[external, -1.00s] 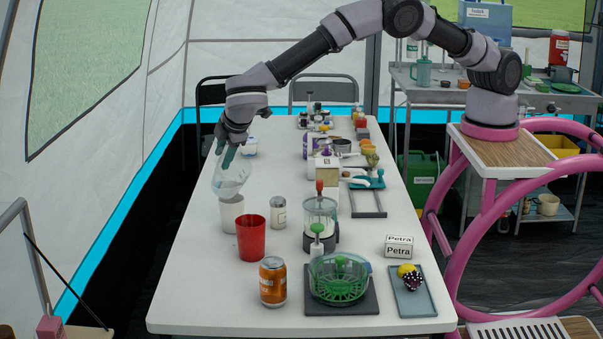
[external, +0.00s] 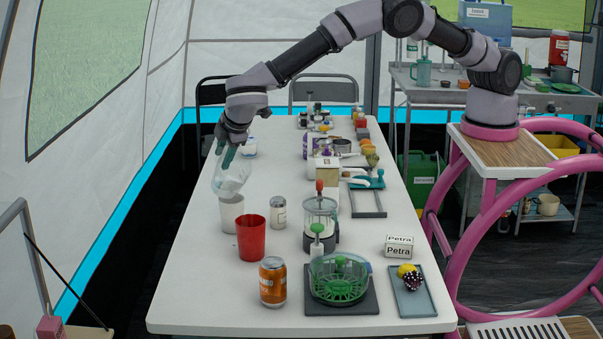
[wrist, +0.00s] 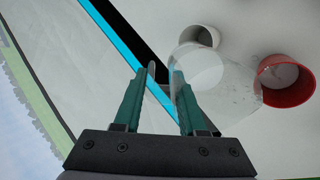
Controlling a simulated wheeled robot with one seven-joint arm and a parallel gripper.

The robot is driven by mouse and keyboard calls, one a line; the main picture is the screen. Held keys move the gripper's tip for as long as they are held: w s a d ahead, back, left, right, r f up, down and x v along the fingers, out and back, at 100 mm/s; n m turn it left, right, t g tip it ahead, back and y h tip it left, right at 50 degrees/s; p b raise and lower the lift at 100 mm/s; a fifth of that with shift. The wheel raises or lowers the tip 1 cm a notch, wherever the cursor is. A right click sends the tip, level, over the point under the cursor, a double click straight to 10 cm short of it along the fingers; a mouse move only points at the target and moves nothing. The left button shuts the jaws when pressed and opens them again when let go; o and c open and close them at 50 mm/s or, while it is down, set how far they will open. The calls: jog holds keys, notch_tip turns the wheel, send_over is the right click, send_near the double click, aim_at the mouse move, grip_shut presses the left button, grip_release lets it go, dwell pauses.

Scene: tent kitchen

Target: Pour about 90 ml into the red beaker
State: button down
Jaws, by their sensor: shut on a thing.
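The red beaker (external: 251,237) stands upright on the table's left side, in front of a white cup (external: 231,211). In the wrist view, the red beaker (wrist: 287,80) is at the right, with a pale surface inside; I cannot tell whether this is liquid. The white cup (wrist: 204,36) is at the top. My gripper (external: 225,150) is shut on a clear vessel (external: 232,180), held tilted above the white cup and behind the red beaker. In the wrist view, the clear vessel (wrist: 225,90) is right of my gripper (wrist: 163,76). No stream is visible.
An orange can (external: 272,281) stands in front of the red beaker, and a grey-lidded jar (external: 278,213) stands behind it to the right. A blender-like jar (external: 320,222) and a green bowl (external: 339,278) are farther right. The table's left edge is close.

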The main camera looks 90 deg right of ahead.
jog(key=shift+d, duration=0.1)
jog(key=shift+w+d+g+y, duration=0.65)
jog(key=shift+d+y, duration=0.25)
jog(key=shift+d, duration=0.15)
jog(key=d+f+g+y, duration=0.1)
jog(key=w+d+f+g+y, duration=0.1)
jog(key=y, duration=0.1)
jog(key=w+d+f+g+y, duration=0.1)
jog(key=y, duration=0.1)
jog(key=shift+w+d, duration=0.25)
jog(key=shift+d, duration=0.05)
dwell(0.6)
